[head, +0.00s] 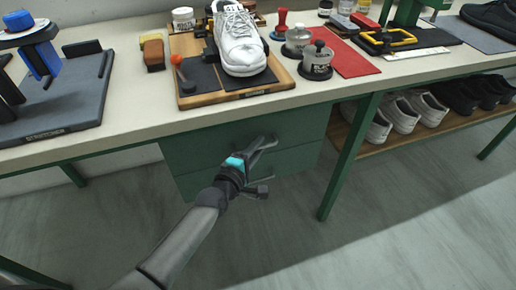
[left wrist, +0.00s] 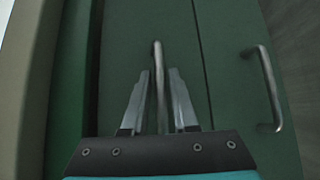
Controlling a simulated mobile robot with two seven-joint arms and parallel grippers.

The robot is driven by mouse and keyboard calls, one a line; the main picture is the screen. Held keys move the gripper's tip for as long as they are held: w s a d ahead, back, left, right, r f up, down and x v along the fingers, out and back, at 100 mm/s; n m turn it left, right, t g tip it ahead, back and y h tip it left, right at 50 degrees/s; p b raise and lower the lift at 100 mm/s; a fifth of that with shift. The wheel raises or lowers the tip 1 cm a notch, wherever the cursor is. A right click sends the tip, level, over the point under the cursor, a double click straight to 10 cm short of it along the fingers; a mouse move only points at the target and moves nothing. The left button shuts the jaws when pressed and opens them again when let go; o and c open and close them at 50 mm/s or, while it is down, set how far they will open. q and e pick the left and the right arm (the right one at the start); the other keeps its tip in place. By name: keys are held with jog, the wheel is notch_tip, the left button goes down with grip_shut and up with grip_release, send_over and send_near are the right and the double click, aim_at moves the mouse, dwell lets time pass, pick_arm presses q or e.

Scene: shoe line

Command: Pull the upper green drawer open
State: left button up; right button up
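The upper green drawer (head: 297,124) sits shut under the worktop in the head view; its front also shows in the left wrist view (left wrist: 125,30). Its metal bar handle (left wrist: 156,60) stands between the fingers of my left gripper (left wrist: 156,100) in the left wrist view. The fingers are apart, one on each side of the bar, with a visible gap on both sides. In the head view my left gripper (head: 268,143) is in front of the drawer and hides most of the handle. My right gripper is in neither view.
The lower drawer (head: 300,160) is directly below, with its own bar handle (left wrist: 268,88). A green table leg (head: 345,165) stands right of the drawers. A white shoe (head: 240,45) and tins stand on the worktop (head: 130,115) above. The floor in front is clear.

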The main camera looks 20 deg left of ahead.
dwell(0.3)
pick_arm(q)
grip_shut()
dwell(1.3)
